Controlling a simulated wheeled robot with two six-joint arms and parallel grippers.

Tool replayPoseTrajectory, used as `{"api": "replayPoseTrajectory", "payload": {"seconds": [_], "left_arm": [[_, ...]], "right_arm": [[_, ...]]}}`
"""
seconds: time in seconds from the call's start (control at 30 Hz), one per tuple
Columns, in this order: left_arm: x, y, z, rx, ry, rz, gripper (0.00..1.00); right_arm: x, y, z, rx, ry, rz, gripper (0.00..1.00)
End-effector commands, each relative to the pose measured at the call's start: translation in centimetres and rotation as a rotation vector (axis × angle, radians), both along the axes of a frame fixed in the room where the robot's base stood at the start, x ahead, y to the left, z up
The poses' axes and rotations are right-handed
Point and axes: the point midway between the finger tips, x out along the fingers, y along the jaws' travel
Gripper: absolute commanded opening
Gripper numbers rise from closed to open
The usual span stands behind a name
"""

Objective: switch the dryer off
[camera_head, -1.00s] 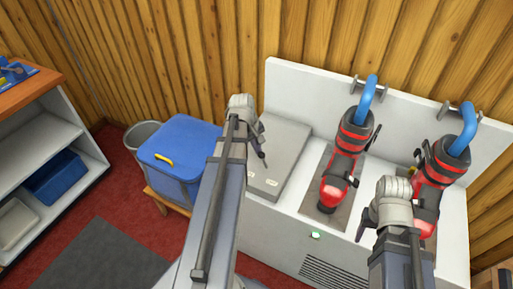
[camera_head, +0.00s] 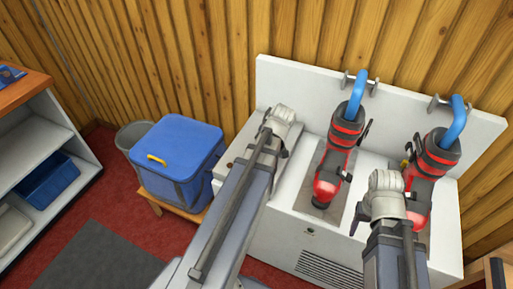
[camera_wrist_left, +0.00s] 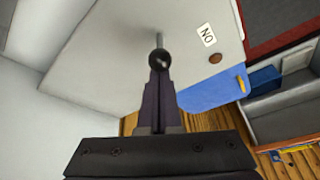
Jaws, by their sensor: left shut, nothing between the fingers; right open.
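The dryer (camera_head: 285,235) is a white bench unit with two red-and-black boots (camera_head: 338,155) upside down on it. A small lamp on its front (camera_head: 310,231) looks dark. In the left wrist view, a lever with a black ball knob (camera_wrist_left: 160,59) stands on a grey panel (camera_wrist_left: 110,60) bearing an ON label (camera_wrist_left: 207,34). My left gripper (camera_wrist_left: 159,76) is shut and empty, its tips right at the knob; I cannot tell whether they touch. In the head view my left arm hides the lever. My right gripper (camera_head: 358,215) is open, above the dryer's front right.
A blue box (camera_head: 178,155) sits on a wooden stool left of the dryer, beside a grey bin (camera_head: 133,137). A shelf unit (camera_head: 40,150) stands at the far left. Blue hoses (camera_head: 355,95) rise from the boots at the backboard.

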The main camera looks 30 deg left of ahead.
Motion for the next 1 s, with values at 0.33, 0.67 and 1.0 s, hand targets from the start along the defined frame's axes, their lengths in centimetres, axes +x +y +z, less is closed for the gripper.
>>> {"api": "replayPoseTrajectory", "payload": {"seconds": [0.33, 0.67, 1.0], "left_arm": [[0.2, -1.4, -0.1, 0.058, 0.007, 0.000, 0.00], [0.2, -1.6, -0.1, 0.057, 0.007, 0.001, 0.00], [0.2, -1.6, -0.1, 0.056, 0.007, 0.001, 0.00]], "right_arm": [[0.0, 0.0, -0.6, 0.000, 0.000, 0.000, 0.59], [0.0, 0.0, -0.6, 0.000, 0.000, 0.000, 0.59], [0.0, 0.0, -0.5, 0.000, 0.000, 0.000, 0.59]]}}
